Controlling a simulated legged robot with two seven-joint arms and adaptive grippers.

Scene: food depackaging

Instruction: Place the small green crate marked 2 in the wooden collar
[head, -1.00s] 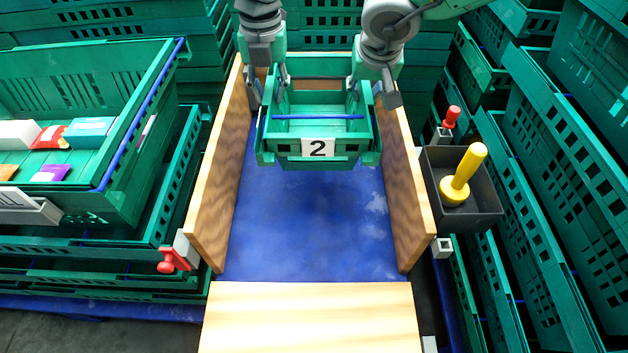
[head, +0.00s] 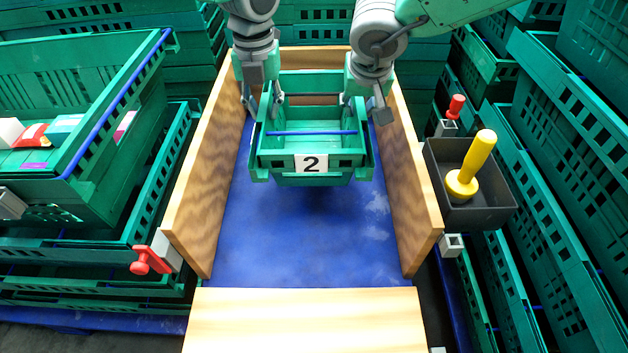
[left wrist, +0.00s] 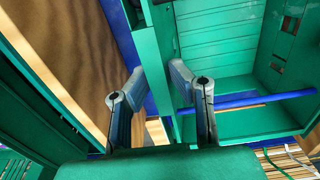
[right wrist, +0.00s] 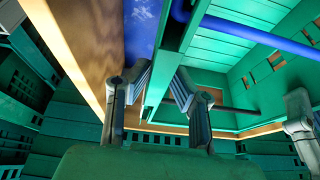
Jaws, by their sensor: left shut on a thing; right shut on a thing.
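The small green crate marked 2 (head: 312,182) hangs level between the side walls of the wooden collar (head: 410,170), above the blue floor (head: 300,245). It is empty, with a blue bar across it. My left gripper (head: 264,112) is shut on its left wall, and my right gripper (head: 361,112) is shut on its right wall. In the left wrist view the fingers (left wrist: 155,95) straddle the crate's wall (left wrist: 230,55). In the right wrist view the fingers (right wrist: 160,85) also straddle a crate wall (right wrist: 215,60). The gap under the crate is hard to judge.
A large green crate with food packs (head: 130,110) stands on the left. A red clamp (head: 150,261) sits by the collar's left wall. A dark box (head: 490,205) with a yellow-handled tool (head: 470,165) is on the right. A pale wooden board (head: 305,320) lies in front.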

